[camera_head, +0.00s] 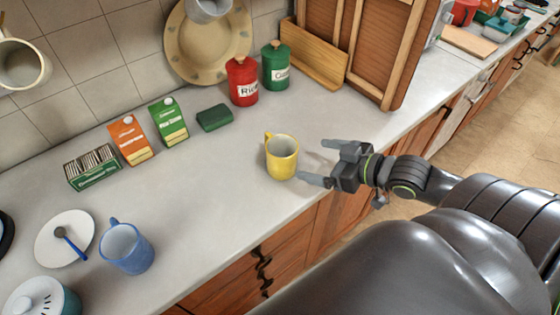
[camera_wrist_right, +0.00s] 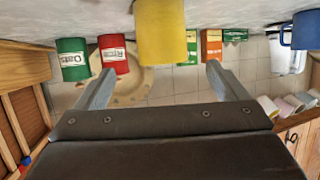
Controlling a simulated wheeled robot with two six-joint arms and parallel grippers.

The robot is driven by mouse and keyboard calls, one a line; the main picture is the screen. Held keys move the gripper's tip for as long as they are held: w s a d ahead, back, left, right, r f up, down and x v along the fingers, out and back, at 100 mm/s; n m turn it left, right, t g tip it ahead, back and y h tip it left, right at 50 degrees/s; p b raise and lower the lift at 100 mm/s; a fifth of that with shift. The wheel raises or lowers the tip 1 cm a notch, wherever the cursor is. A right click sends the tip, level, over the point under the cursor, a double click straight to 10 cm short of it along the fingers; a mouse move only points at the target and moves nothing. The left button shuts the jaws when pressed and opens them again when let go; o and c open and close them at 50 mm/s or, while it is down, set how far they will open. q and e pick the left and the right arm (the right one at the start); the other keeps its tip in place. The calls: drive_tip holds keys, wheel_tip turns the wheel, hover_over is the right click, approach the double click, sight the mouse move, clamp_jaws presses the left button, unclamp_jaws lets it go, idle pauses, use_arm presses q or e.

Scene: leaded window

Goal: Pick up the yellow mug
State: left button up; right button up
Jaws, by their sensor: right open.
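The yellow mug (camera_head: 281,158) stands upright on the grey counter, right of the middle of the head view, with its handle toward the back left. My right gripper (camera_head: 317,162) is open just to the right of the mug, its two fingers pointing left at it. The mug is not clearly between the fingers. In the right wrist view, which is upside down, the yellow mug (camera_wrist_right: 161,32) is ahead of the open fingers (camera_wrist_right: 160,85), roughly centred between them. My left gripper is not in the head view.
A blue mug (camera_head: 126,247) and a white plate (camera_head: 65,238) with a spoon stand at the front left. A red canister (camera_head: 242,82), a green canister (camera_head: 276,66) and cartons (camera_head: 130,139) stand along the back. The counter (camera_head: 215,185) around the yellow mug is clear.

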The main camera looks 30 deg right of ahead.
sight(296, 155)
drive_tip(key=b+x, duration=0.1)
drive_tip(key=x, duration=0.5)
drive_tip(key=shift+w+a, duration=0.1)
drive_tip(key=shift+w, duration=0.1)
drive_tip(key=shift+x, duration=2.65)
drive_tip(key=shift+s+a+f, duration=0.1)
drive_tip(key=shift+f, duration=0.05)
drive_tip(key=c, duration=1.3)
